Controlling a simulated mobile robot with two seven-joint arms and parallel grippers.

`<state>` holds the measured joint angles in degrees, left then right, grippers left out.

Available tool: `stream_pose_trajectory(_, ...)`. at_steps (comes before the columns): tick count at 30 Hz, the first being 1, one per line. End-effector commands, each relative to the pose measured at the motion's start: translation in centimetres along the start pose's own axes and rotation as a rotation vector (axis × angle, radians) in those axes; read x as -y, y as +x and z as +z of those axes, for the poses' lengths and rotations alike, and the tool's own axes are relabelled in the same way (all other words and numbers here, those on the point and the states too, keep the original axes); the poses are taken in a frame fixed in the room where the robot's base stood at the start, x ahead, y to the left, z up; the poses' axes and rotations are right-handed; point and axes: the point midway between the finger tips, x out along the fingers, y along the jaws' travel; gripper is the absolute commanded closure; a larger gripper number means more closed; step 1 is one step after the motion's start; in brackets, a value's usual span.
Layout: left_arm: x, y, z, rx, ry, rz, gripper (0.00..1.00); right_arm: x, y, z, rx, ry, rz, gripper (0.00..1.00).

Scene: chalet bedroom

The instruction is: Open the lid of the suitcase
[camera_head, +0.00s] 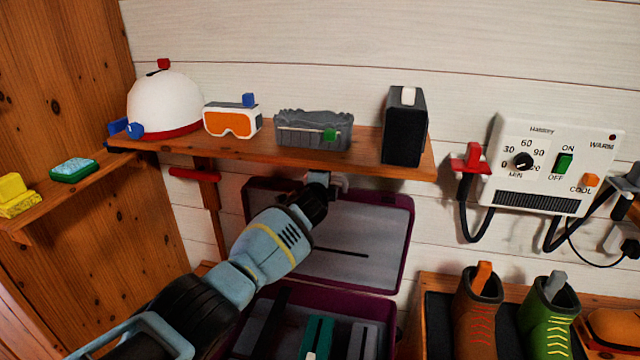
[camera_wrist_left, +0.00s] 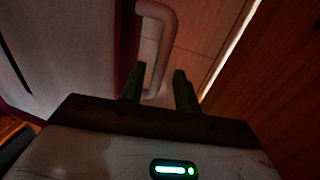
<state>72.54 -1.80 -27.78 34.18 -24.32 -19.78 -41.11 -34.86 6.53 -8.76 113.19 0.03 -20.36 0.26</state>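The suitcase (camera_head: 309,293) is dark purple and sits below the wooden shelf. Its lid (camera_head: 384,238) stands up, raised near vertical against the wall behind, with the grey lining facing me. Inside the base are grey, teal and dark items, partly hidden by my left arm. My left gripper (camera_head: 334,183) is at the top edge of the lid, just under the shelf. In the left wrist view its two fingers (camera_wrist_left: 160,92) are apart, with a pale curved handle (camera_wrist_left: 166,35) reaching down between them; I cannot tell whether they touch it. My right gripper is not in view.
The shelf (camera_head: 285,152) close above my left gripper carries a white helmet (camera_head: 165,104), orange goggles (camera_head: 231,122), a grey basket (camera_head: 314,132) and a black speaker (camera_head: 404,128). A white control panel (camera_head: 546,165) hangs at right, above boots (camera_head: 480,304).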

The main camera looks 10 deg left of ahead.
Motion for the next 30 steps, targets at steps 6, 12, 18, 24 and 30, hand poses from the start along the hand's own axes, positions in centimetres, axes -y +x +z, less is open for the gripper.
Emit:
stream_pose_trajectory(6, 1.1, -2.5, 0.0, 0.0, -0.001, -0.013, 0.68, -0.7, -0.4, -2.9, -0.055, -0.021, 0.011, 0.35)
stream_pose_trajectory(12, 0.0, -3.6, 0.1, 0.003, -0.001, -0.002, 0.68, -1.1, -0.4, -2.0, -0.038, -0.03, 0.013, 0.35)
stream_pose_trajectory(18, 0.0, -4.4, 0.1, 0.001, 0.0, -0.001, 0.68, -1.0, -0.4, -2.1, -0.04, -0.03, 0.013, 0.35)
stream_pose_trajectory(24, 0.0, -4.7, 0.0, -0.001, 0.0, -0.001, 0.68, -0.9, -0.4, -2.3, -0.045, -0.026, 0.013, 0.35)
stream_pose_trajectory(30, 0.0, -4.7, 0.0, 0.0, 0.0, 0.0, 0.68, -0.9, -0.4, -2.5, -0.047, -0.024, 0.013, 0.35)
